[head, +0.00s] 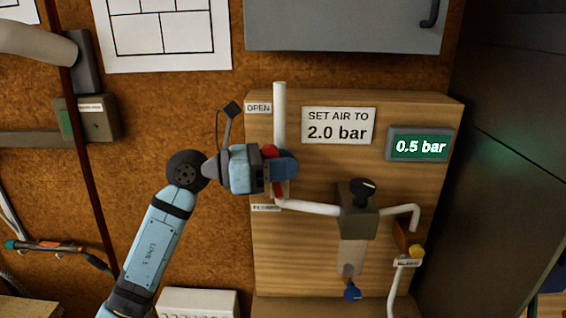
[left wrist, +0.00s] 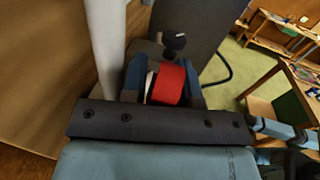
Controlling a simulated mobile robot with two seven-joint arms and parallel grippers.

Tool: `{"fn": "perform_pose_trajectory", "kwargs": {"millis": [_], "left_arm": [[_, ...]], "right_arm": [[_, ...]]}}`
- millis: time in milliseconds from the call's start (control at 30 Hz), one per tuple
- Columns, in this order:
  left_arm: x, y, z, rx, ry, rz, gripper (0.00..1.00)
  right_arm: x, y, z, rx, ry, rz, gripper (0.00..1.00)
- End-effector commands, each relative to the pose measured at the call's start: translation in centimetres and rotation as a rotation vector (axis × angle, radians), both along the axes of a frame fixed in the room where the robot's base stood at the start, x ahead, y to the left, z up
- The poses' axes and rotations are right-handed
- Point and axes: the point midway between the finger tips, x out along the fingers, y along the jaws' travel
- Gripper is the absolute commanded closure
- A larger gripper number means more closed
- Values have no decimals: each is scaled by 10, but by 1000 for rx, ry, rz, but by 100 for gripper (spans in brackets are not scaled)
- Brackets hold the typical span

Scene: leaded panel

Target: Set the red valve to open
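The red valve handle (head: 270,152) is on the white pipe at the left of the wooden panel, mostly hidden behind my left gripper (head: 279,166). An OPEN label (head: 258,108) is above it and a partly covered label (head: 266,208) below it. In the left wrist view the red handle (left wrist: 169,83) lies between the two blue fingers of my left gripper (left wrist: 163,82). The right finger is close against the red; a pale strip shows between the red and the left finger. I cannot tell whether the fingers grip it. My right gripper is not in view.
The wooden panel (head: 310,255) also carries a sign reading SET AIR TO 2.0 bar (head: 338,126), a display reading 0.5 bar (head: 420,145), a black knob (head: 362,190) and a yellow-tipped bleed part (head: 416,251). A grey cabinet (head: 342,25) hangs above.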

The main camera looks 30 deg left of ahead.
Motion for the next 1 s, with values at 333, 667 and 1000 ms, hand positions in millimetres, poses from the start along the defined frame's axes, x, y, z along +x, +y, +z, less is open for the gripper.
{"fn": "perform_pose_trajectory", "kwargs": {"millis": [333, 667, 1000], "left_arm": [[0, 0, 1, 3, 1, 0, 100], [2, -4, -1, 74, 35, 0, 100], [2, -4, -1, 72, 34, 0, 73]], "right_arm": [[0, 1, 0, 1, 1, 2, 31], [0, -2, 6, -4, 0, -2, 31], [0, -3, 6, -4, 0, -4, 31]]}}
